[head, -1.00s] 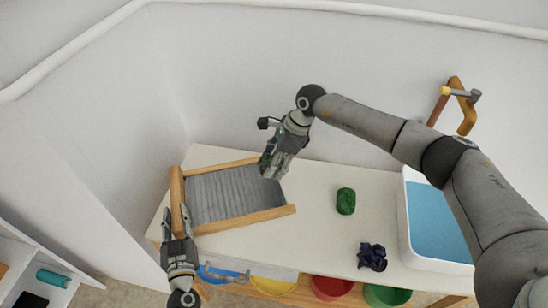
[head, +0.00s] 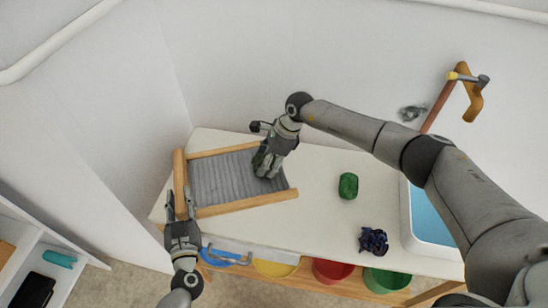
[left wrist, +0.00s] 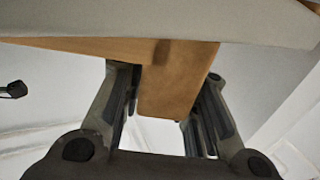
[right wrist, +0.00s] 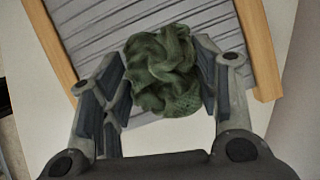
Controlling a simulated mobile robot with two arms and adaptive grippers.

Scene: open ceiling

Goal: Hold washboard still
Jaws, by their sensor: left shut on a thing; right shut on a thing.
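The washboard (head: 222,182) lies on the left part of the counter, a ribbed grey panel in a wooden frame. My left gripper (head: 181,210) is at its front left corner. In the left wrist view its fingers (left wrist: 160,105) are on both sides of a wooden end of the frame (left wrist: 172,85). My right gripper (head: 266,166) is over the right part of the ribbed panel. In the right wrist view its fingers (right wrist: 162,85) are shut on a dark green crumpled cloth (right wrist: 163,70) against the ribs (right wrist: 90,25). The arm and fingers mostly hide this cloth in the head view.
A basin with blue water (head: 430,217) is at the right. Coloured bins (head: 333,271) stand below the front edge.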

